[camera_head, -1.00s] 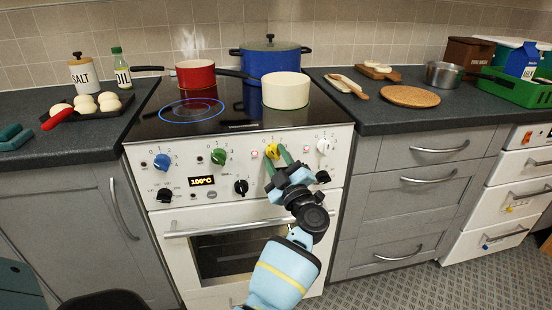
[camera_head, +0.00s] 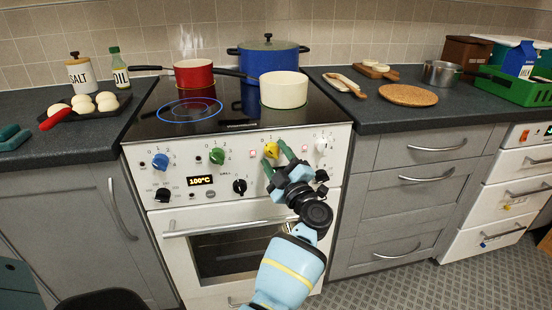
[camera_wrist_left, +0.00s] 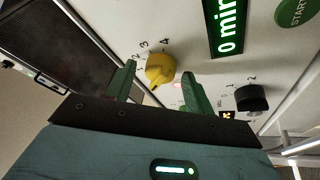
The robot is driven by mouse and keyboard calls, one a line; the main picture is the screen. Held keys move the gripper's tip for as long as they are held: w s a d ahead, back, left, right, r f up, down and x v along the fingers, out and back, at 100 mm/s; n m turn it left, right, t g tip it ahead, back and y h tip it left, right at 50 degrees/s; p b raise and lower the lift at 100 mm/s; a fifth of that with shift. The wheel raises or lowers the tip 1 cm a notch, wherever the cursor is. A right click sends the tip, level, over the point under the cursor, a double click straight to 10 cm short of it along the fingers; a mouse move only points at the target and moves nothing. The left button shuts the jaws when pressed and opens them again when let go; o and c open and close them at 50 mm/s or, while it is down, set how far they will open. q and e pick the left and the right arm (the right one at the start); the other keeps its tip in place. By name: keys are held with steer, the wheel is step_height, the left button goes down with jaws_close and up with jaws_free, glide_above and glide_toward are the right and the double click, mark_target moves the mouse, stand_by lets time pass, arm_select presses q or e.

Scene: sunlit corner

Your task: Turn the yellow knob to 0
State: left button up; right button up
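The yellow knob (camera_head: 271,150) is on the white front panel of the stove (camera_head: 222,182), right of the green knob. In the left wrist view the yellow knob (camera_wrist_left: 160,68) lies between the tips of my left gripper (camera_wrist_left: 160,85), with a gap on each side. Numbers 2, 3 and 4 show around its upper left. A small dark mark shows at its lower edge; I cannot tell which setting it is on. In the head view my left gripper (camera_head: 277,159) has its green fingers spread at the knob. My right gripper is in neither view.
Blue (camera_head: 161,161), green (camera_head: 217,156), white (camera_head: 323,145) and black knobs (camera_head: 240,186) share the panel. The oven door handle (camera_head: 225,228) sticks out below. A red saucepan (camera_head: 195,73), blue pot (camera_head: 268,57) and cream pot (camera_head: 284,90) stand on the hob.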

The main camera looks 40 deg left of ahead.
arm_select(q)
steer(key=v, duration=0.7)
steer(key=shift+d+f, duration=0.15)
steer(key=shift+d, duration=0.15)
steer(key=shift+s, duration=0.15)
stand_by(0.4)
